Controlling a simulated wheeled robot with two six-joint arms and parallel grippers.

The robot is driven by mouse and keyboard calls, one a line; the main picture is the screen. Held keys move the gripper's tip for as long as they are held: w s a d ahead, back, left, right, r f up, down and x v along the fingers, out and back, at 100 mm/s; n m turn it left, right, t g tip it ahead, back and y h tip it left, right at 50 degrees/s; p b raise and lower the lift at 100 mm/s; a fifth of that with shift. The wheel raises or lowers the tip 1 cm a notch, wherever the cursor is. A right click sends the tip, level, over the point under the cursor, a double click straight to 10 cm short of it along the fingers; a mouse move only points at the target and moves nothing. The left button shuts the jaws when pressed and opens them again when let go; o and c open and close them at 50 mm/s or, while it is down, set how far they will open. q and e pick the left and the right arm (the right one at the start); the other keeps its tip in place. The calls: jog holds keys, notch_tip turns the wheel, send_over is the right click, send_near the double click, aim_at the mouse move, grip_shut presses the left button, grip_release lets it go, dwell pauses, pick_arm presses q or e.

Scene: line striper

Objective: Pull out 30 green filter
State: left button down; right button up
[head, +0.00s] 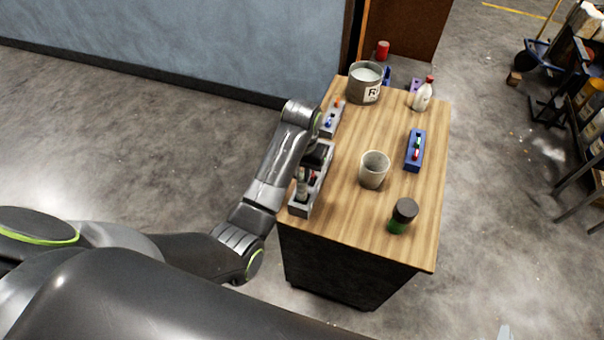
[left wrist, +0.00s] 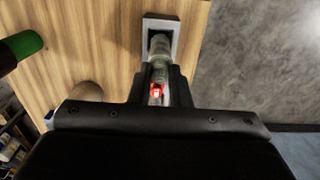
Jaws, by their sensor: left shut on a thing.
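My left gripper (head: 315,158) reaches down over a grey tray (head: 300,209) at the table's left edge. In the left wrist view the gripper (left wrist: 158,88) is shut on a small piece between its fingers, and I cannot tell its colour or read any number on it. A red-and-white part (left wrist: 156,90) shows between the fingers. A grey-green cylinder (left wrist: 159,45) stands just beyond, at the grey tray's end (left wrist: 160,19). The fingers hide much of the tray. No green filter can be made out for certain. My right gripper is not in view.
A beige cup (head: 374,170), a blue tray with small coloured parts (head: 415,150) and a dark jar with green (head: 402,216) stand to the right on the wooden table. A second grey tray (head: 332,120), a paint can (head: 365,84) and a white bottle (head: 423,96) stand farther back.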

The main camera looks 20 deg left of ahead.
pick_arm(q)
jog(key=shift+r, duration=1.3)
